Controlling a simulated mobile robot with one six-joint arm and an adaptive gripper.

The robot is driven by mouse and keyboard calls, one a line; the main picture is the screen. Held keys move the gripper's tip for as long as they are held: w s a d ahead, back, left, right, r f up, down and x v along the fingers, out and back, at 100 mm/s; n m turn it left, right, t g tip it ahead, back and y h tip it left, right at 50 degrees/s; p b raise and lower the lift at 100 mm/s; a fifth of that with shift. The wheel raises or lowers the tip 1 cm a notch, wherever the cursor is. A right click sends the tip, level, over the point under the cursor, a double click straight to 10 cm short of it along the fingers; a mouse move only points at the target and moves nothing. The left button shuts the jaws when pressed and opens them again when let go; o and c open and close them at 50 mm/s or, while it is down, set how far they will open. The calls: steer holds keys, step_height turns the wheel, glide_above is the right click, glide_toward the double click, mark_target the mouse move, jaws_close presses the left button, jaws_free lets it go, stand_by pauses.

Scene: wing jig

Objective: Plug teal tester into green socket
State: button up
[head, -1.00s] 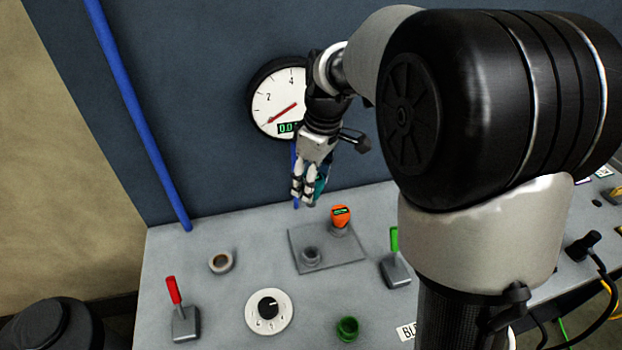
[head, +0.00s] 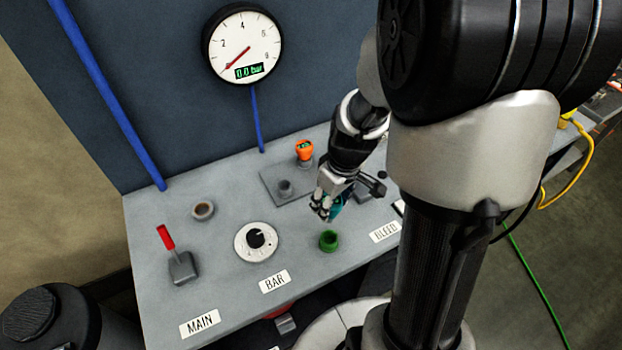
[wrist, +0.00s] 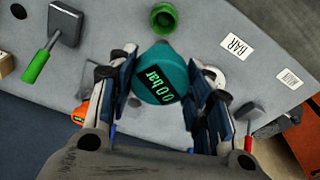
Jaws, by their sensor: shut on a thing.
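My gripper (head: 326,206) is shut on the teal tester (wrist: 160,76), whose display reads 0.0 bar in the wrist view. In the head view only a bit of the teal tester (head: 336,211) shows beside the fingers. The green socket (head: 329,240) is an open-topped round cup on the grey bench, just below my gripper in the picture. It also shows in the wrist view (wrist: 164,18), just beyond the tester and apart from it in the picture. How high the tester is above the bench I cannot tell.
A dial knob (head: 256,241), a red-handled lever (head: 181,264) and a green-handled lever (wrist: 52,45) are on the bench. A gauge (head: 243,45) hangs on the wall.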

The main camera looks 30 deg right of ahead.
mark_target(331, 219)
steer(key=shift+s+f, duration=0.15)
steer(key=shift+s, duration=0.25)
steer(key=shift+f, duration=0.15)
steer(key=shift+w+d+f+b, duration=0.1)
steer(key=shift+w+f+b, duration=0.05)
steer(key=shift+f+b, duration=0.45)
step_height(331, 219, down, 5)
steer(key=b, duration=0.3)
steer(key=shift+r+b, duration=0.15)
steer(key=shift+b, duration=0.15)
steer(key=shift+f+b, duration=0.4)
steer(key=shift+b, duration=0.05)
steer(key=shift+f+b, duration=1.95)
steer(key=shift+b, duration=0.2)
steer(key=o, duration=1.1)
